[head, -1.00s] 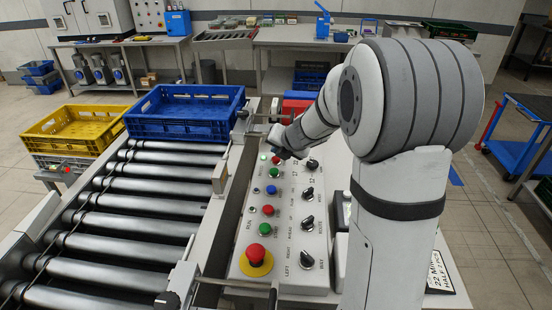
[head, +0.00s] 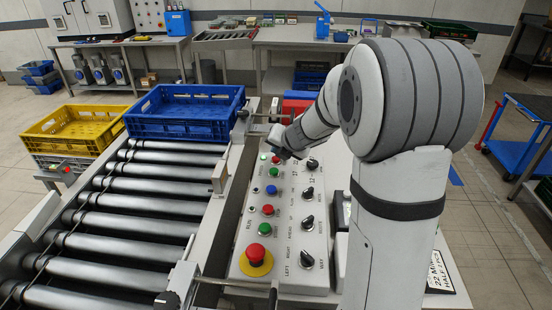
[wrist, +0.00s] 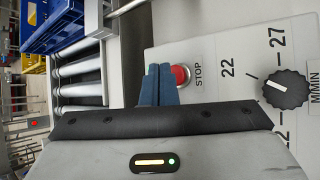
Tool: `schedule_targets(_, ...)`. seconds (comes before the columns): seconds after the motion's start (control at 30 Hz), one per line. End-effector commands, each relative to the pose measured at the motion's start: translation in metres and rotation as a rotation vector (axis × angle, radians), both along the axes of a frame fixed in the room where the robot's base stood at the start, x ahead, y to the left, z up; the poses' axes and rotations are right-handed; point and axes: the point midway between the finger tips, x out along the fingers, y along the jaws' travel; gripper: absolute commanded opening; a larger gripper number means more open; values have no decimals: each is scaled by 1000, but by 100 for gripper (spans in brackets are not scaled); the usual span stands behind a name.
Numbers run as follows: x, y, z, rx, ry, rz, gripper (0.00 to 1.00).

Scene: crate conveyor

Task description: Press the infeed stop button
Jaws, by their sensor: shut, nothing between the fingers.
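A red button (wrist: 181,76) marked STOP sits on the grey control panel (wrist: 207,62) in the wrist view; no word "infeed" is readable. In the head view this red button (head: 276,160) is at the panel's far end, close to my gripper (head: 278,152). My gripper (wrist: 158,83) is shut and empty. In the wrist view its blue fingertips are beside the button and overlap its left edge. I cannot tell whether they touch it. The fingers hide part of the button's surround.
The panel also carries green buttons (head: 265,228), another red button (head: 268,210), a red emergency mushroom (head: 258,254) and several black knobs (head: 308,225). A roller conveyor (head: 130,220) with a blue crate (head: 185,122) runs at the left. A yellow crate (head: 72,132) stands beyond.

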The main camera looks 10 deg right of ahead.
Motion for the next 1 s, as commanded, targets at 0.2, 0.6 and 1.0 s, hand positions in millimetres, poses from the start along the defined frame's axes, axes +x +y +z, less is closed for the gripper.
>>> schedule_targets(0.2, 0, 0, -8, -1, 1, 1, 0)
schedule_targets(0.6, 0, 0, -8, 0, 0, 0, 0)
schedule_targets(1.0, 0, 0, -13, 1, 0, -1, 0)
